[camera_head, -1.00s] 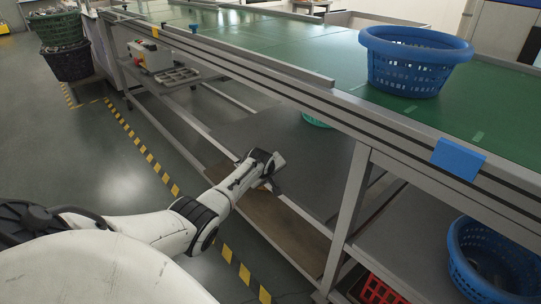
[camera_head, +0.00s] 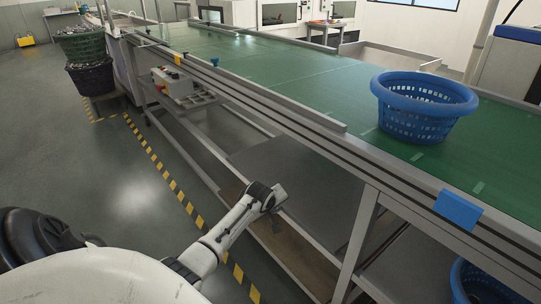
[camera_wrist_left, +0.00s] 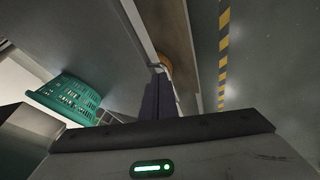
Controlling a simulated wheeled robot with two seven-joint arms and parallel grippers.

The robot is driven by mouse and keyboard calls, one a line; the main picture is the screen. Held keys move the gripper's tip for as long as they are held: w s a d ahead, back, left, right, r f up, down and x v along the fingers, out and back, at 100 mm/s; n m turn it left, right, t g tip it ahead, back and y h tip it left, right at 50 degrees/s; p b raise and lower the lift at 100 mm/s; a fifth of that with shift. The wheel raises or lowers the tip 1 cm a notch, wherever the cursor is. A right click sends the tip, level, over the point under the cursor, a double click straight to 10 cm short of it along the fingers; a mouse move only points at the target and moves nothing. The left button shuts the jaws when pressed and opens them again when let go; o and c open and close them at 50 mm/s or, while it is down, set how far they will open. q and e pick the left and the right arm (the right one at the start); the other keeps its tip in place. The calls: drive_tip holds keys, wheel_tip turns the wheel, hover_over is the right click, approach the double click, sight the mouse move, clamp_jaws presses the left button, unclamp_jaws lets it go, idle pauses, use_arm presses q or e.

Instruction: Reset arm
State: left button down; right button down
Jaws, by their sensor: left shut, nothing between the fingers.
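My left gripper (camera_head: 278,197) is in front of the conveyor frame, beside the lower shelf level. In the left wrist view its fingers (camera_wrist_left: 160,92) are together, with nothing held between them. My left arm comes in from the bottom of the head view. My right gripper is in neither view.
A blue basket (camera_head: 420,118) stands on the green conveyor belt (camera_head: 300,70). Another blue basket (camera_head: 478,285) is low at the right. A teal basket (camera_wrist_left: 68,98) shows in the wrist view. A control box (camera_head: 172,84) sits at the frame; stacked baskets (camera_head: 84,62) stand far left. Striped floor tape (camera_head: 175,185) crosses open floor.

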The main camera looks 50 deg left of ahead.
use_arm(q)
drive_tip(key=shift+v, duration=0.8)
drive_tip(key=s+d+f+m+h, duration=0.1)
drive_tip(key=s+d+f+m, duration=0.25)
drive_tip(key=d, duration=0.25)
drive_tip(key=s+d+f+m+t+h, duration=0.1)
drive_tip(key=s+d+f+m, duration=0.1)
drive_tip(key=s+d+m, duration=0.35)
drive_tip(key=s+d+f+m+h, duration=0.1)
drive_tip(key=s+d+f+m, duration=0.15)
drive_tip(key=d, duration=0.45)
drive_tip(key=s+d+r+m+h, duration=0.2)
drive_tip(key=s+d, duration=0.4)
drive_tip(key=d, duration=0.3)
drive_tip(key=s+d+r+m+t+h, duration=0.1)
drive_tip(key=s+d+m, duration=0.3)
drive_tip(key=s+d, duration=0.3)
drive_tip(key=shift+s+d+r+h, duration=0.2)
drive_tip(key=shift+d+r+h, duration=0.2)
drive_tip(key=shift+d, duration=0.8)
drive_tip(key=shift+f+m, duration=0.1)
drive_tip(key=shift+m, duration=0.15)
